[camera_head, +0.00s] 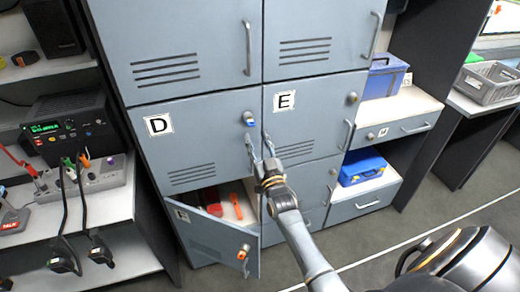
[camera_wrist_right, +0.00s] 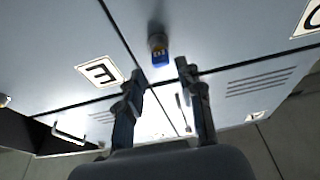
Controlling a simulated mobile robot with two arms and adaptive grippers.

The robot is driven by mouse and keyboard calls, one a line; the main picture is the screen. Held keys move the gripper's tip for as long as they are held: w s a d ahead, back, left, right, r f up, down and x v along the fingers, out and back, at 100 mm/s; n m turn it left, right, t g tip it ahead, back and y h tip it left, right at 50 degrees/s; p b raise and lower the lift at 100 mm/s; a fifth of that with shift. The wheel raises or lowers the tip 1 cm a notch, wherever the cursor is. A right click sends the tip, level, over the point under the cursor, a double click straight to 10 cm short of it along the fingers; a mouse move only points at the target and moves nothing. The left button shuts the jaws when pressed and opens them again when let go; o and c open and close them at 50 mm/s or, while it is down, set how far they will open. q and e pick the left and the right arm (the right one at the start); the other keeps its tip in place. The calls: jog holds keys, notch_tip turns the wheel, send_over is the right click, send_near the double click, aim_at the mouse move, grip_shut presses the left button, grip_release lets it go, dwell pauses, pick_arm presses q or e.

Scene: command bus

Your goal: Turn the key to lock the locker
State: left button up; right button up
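The grey locker door D (camera_head: 165,150) looks closed. A blue key (camera_head: 250,120) sits in the lock at its upper right corner; it also shows in the right wrist view (camera_wrist_right: 160,58), below a dark round lock (camera_wrist_right: 157,41). My right gripper (camera_head: 262,147) is just below the key in the head view, near door D's handle. In the right wrist view my right gripper (camera_wrist_right: 160,72) has its two fingers spread, with the key just beyond and between the tips. I see no contact with the key. My left gripper is not in view.
Locker door E (camera_head: 312,125) is right of D. The lower door (camera_head: 215,240) stands open, with a key (camera_head: 243,254) in it and red and orange things inside. Blue boxes sit on shelves at right. A shelf with electronics (camera_head: 65,130) is at left.

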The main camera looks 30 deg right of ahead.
aim_at(251, 124)
jog(key=shift+b+x, duration=0.8)
jog(key=shift+x, duration=1.75)
